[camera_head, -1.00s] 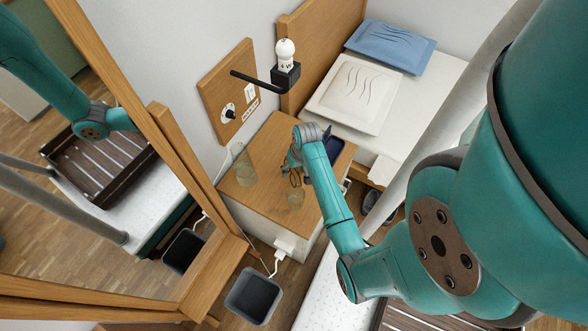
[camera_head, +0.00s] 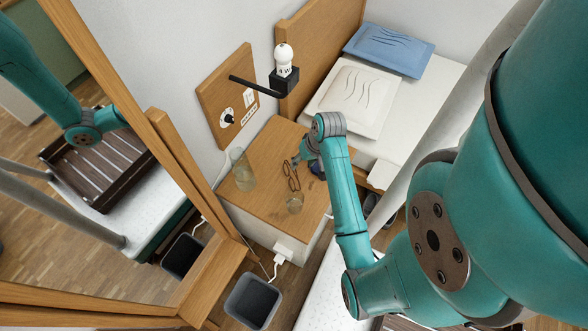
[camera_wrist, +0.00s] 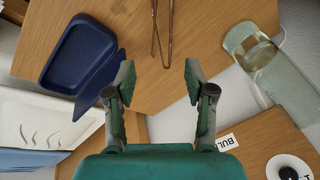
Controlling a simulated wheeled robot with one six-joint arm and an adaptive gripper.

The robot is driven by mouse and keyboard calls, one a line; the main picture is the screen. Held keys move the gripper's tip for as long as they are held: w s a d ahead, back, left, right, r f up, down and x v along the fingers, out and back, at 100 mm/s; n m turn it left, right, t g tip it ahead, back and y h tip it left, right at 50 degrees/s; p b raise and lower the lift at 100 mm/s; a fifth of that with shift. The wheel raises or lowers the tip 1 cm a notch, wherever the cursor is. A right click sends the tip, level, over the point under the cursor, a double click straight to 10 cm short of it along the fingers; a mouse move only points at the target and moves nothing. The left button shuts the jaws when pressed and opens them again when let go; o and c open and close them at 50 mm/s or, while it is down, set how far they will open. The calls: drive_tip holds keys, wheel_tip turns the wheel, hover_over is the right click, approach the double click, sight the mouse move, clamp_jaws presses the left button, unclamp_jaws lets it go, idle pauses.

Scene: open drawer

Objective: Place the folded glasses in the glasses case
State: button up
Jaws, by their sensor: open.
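The brown folded glasses (camera_head: 292,177) lie on the wooden nightstand top (camera_head: 268,152). In the wrist view their thin arms (camera_wrist: 170,36) run out of the top edge, beyond my fingertips. The dark blue glasses case (camera_wrist: 78,48) stands open and empty left of the glasses in the wrist view. My arm hides most of it in the head view. My gripper (camera_wrist: 159,80) is open and empty, with the glasses between its fingers' directions but apart from them. In the head view my gripper (camera_head: 300,158) is near the glasses' far end.
A glass carafe (camera_head: 243,172) stands on the left of the nightstand; it shows at right in the wrist view (camera_wrist: 272,68). A lamp arm (camera_head: 256,86) sticks out from the wall above.

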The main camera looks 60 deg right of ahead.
sight(294, 172)
drive_tip(key=shift+w+d+f+m+t+h, duration=0.15)
drive_tip(key=shift+w+f+t, duration=0.35)
drive_tip(key=shift+f, duration=1.05)
drive_tip(key=shift+w+d+f+m+t+h, duration=0.1)
drive_tip(key=shift+w+f+t+h, duration=0.3)
drive_tip(key=shift+f, duration=1.15)
drive_tip(key=shift+w+d+f+m+t+y, duration=0.1)
drive_tip(key=shift+w+f+t, duration=0.2)
drive_tip(key=shift+w+f, duration=0.85)
drive_tip(key=shift+s+f, duration=0.4)
drive_tip(key=shift+s, duration=0.05)
drive_tip(key=c, duration=0.8)
drive_tip(key=shift+s+r, duration=0.1)
drive_tip(key=shift+r, duration=4.9)
